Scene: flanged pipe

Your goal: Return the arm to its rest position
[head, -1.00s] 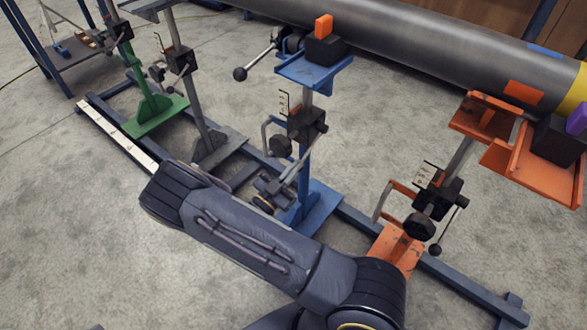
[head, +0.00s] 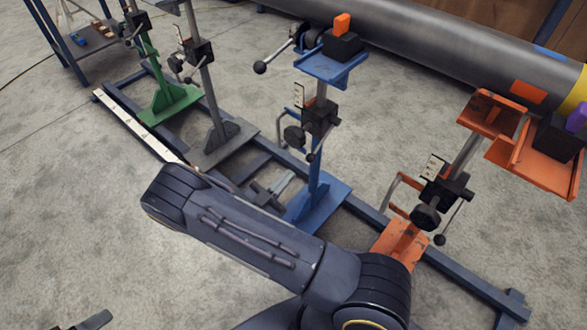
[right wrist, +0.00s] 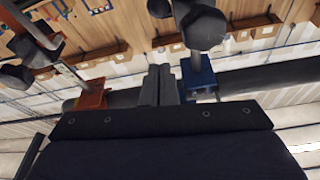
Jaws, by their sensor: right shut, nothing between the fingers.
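My right arm (head: 250,235) reaches in from the bottom right of the head view, bent, with its forearm over the floor in front of the stands. My right gripper (right wrist: 158,85) is shut and empty in the right wrist view, its fingers together. In the head view most of it is hidden behind the forearm, left of the blue stand's base. A dark part at the bottom left edge of the head view looks like the tip of my left gripper (head: 90,322). Too little shows to tell its state.
A blue stand (head: 322,205), orange stand (head: 405,240), grey stand (head: 222,135) and green stand (head: 172,100) stand on a rail frame beyond my forearm. A large grey pipe (head: 430,50) lies behind.

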